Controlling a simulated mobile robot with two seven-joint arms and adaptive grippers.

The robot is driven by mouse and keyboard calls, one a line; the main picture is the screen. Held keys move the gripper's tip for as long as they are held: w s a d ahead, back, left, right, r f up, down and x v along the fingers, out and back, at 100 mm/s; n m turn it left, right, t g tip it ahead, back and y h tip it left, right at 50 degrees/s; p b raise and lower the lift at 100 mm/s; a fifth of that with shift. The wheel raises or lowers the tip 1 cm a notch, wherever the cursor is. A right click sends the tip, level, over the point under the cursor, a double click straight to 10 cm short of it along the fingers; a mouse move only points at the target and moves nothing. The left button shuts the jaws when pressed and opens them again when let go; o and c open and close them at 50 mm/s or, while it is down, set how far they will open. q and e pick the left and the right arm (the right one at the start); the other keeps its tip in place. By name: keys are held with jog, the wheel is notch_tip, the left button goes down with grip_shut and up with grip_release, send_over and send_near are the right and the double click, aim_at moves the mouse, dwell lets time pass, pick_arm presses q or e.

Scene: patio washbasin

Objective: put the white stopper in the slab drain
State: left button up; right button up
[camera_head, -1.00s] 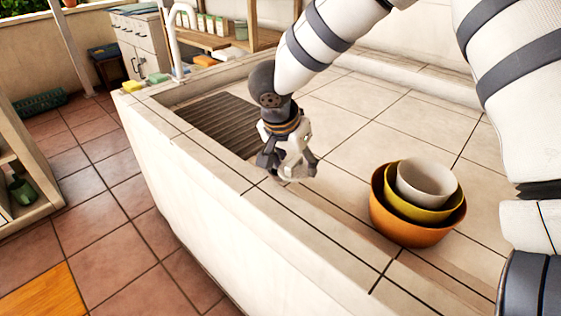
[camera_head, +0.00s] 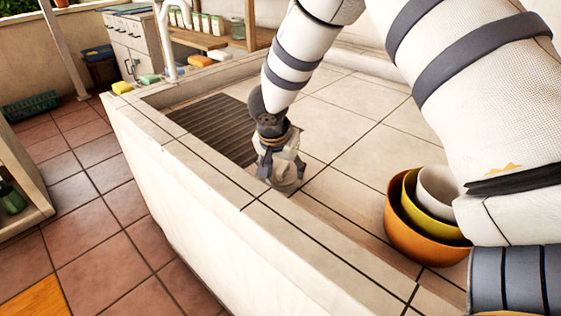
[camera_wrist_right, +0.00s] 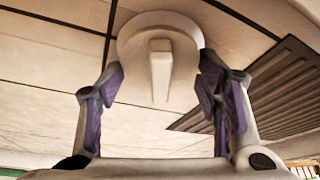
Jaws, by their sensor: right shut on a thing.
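The white stopper (camera_wrist_right: 160,60), a pale round disc with a raised tab, is between the fingers of my right gripper (camera_wrist_right: 158,85) in the right wrist view. The gripper is shut on it. In the head view, my right gripper (camera_head: 280,172) points down close over the tiled slab (camera_head: 355,130), just right of the dark ribbed panel. The stopper (camera_head: 287,186) shows only as a small pale shape under the fingers. I cannot tell whether it touches the slab. I cannot make out the drain opening; the gripper and stopper may hide it. My left gripper is not in view.
Nested orange, yellow and white bowls (camera_head: 415,248) stand on the slab to the right, partly behind my arm. The dark ribbed panel (camera_head: 215,127) lies left of the gripper. Bare tiles lie between gripper and bowls.

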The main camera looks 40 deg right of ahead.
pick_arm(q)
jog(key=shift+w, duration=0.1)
pick_arm(e)
jog(key=shift+r, duration=0.1)
dwell(0.4)
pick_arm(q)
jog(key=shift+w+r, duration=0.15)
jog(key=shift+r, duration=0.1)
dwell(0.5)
pick_arm(e)
jog(key=shift+r+p, duration=0.1)
jog(key=shift+p, duration=0.25)
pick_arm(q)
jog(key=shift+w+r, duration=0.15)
pick_arm(e)
jog(key=shift+f, duration=0.5)
jog(key=shift+r+p, duration=0.3)
jog(key=shift+r, duration=0.6)
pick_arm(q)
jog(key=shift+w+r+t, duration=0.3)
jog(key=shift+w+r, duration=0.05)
